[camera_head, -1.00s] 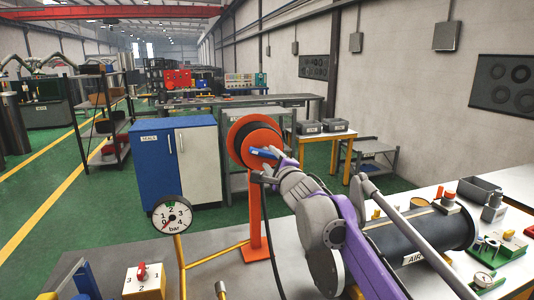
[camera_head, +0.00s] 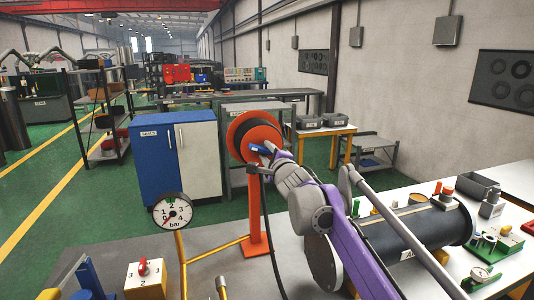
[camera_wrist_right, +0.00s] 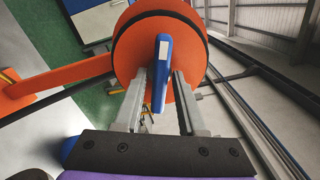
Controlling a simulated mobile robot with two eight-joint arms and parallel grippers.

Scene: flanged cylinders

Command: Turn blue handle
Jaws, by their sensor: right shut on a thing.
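The blue handle (camera_head: 258,149) is on the front of an orange reel (camera_head: 238,133) that stands on an orange post, at the middle of the head view. In the right wrist view the handle (camera_wrist_right: 163,75) stands upright in front of the orange disc (camera_wrist_right: 128,48). My right gripper (camera_head: 269,152) reaches it from the right and is shut on it; in the wrist view the two grey fingers (camera_wrist_right: 163,90) lie on either side of it. The fingertips are small in the head view. My left gripper is not in view.
A round pressure gauge (camera_head: 173,211) on a yellow pipe stands front left. A dark cylinder (camera_head: 418,232) lies on the right bench. A black hose hangs below the reel.

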